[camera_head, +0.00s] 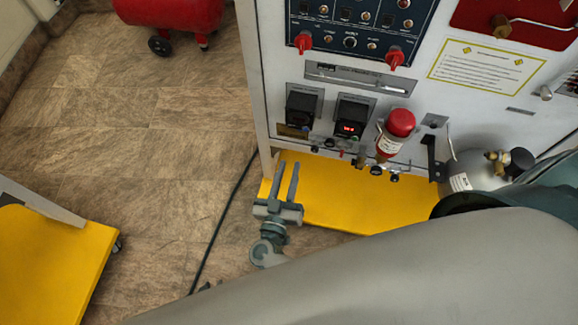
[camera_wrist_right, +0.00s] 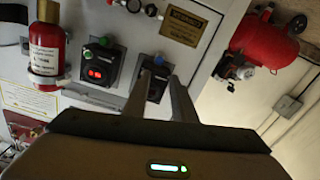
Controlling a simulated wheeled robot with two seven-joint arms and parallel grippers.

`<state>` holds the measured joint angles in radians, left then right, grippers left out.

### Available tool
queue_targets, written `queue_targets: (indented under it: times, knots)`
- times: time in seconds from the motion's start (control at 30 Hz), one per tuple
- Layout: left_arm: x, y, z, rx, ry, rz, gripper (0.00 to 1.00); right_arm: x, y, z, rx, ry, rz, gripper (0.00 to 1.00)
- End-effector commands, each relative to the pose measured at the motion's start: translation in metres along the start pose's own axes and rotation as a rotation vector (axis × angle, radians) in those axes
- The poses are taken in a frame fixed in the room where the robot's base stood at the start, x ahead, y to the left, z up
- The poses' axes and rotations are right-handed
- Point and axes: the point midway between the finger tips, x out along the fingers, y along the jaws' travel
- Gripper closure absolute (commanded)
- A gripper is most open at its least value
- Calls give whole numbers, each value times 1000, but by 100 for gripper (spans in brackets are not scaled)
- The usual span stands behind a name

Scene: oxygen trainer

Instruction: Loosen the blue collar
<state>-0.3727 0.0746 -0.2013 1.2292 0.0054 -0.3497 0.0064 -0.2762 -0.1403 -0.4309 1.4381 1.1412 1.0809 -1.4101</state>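In the head view I cannot clearly pick out a blue collar among the small fittings (camera_head: 341,152) under the modules. My right gripper (camera_head: 284,166) stands in front of the panel's lower left part. My left gripper is not visible.
A red bottle (camera_head: 400,122) hangs on the panel, with a grey cylinder (camera_head: 478,168) to its right. A yellow base (camera_head: 335,185) juts out below. A red tank (camera_head: 170,12) stands at the back left. A cable (camera_head: 222,218) lies on the open floor. My grey arm covers the lower right.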

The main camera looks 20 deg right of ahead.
Motion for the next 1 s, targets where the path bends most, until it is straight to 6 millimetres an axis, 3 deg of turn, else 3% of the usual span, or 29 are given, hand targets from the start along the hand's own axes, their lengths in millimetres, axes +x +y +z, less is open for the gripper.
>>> queue_targets:
  times: [0.27,0.47,0.57,0.7,0.77,0.9,1.0]
  knots:
    - [0,0,0,0,-1,0,74,1,-17,7,26,44,-138,76]
    - [0,0,0,0,0,0,74,-11,-51,39,54,37,-433,76]
    - [0,0,0,0,0,0,74,-27,-66,76,47,-40,-610,76]
    - [0,0,0,0,0,0,74,-58,-65,150,-1,-250,-811,76]
    - [0,0,0,0,0,0,74,-71,-54,184,-33,-363,-863,76]
    - [0,0,0,0,0,0,74,-98,-14,259,-117,-627,-900,76]
    - [0,0,0,-1,0,0,74,-110,19,296,-171,-773,-876,76]
